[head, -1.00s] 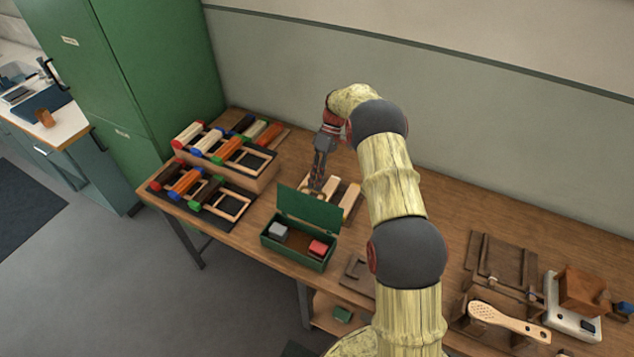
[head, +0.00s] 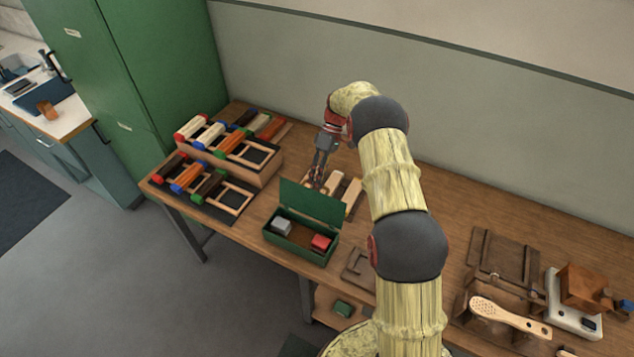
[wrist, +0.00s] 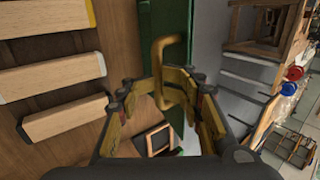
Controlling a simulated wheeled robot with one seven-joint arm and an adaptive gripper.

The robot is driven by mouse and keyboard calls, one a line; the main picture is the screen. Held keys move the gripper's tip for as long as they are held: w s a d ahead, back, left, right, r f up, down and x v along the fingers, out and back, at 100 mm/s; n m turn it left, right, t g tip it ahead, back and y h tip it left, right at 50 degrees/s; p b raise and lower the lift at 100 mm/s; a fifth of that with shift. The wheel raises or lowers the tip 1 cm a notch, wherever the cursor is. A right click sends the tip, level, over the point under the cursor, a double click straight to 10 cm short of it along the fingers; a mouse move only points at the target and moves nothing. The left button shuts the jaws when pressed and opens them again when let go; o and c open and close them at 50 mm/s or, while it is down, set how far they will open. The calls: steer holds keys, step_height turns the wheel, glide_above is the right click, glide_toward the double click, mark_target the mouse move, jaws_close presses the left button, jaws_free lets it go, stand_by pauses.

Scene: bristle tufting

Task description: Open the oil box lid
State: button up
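The green oil box (head: 300,254) stands on the bench in the head view. Its lid (head: 312,202) is raised, standing steeply along the box's back edge. A grey block (head: 281,227) and a red block (head: 321,242) sit inside. My gripper (head: 316,183) is just behind the raised lid, pointing down. In the wrist view my gripper (wrist: 163,92) has its fingers spread. A brass handle (wrist: 172,45) shows between them beside the green lid (wrist: 178,25); I see no finger closed on it.
Pale wooden blocks (wrist: 60,65) lie behind the box, beside my gripper. Racks of coloured-ended blocks (head: 215,165) stand to the left. A wooden fixture (head: 500,255), a perforated paddle (head: 508,317) and a white scale (head: 572,312) are at the right. The bench's back right is clear.

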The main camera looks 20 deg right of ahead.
steer(key=v, duration=1.2)
stand_by(0.4)
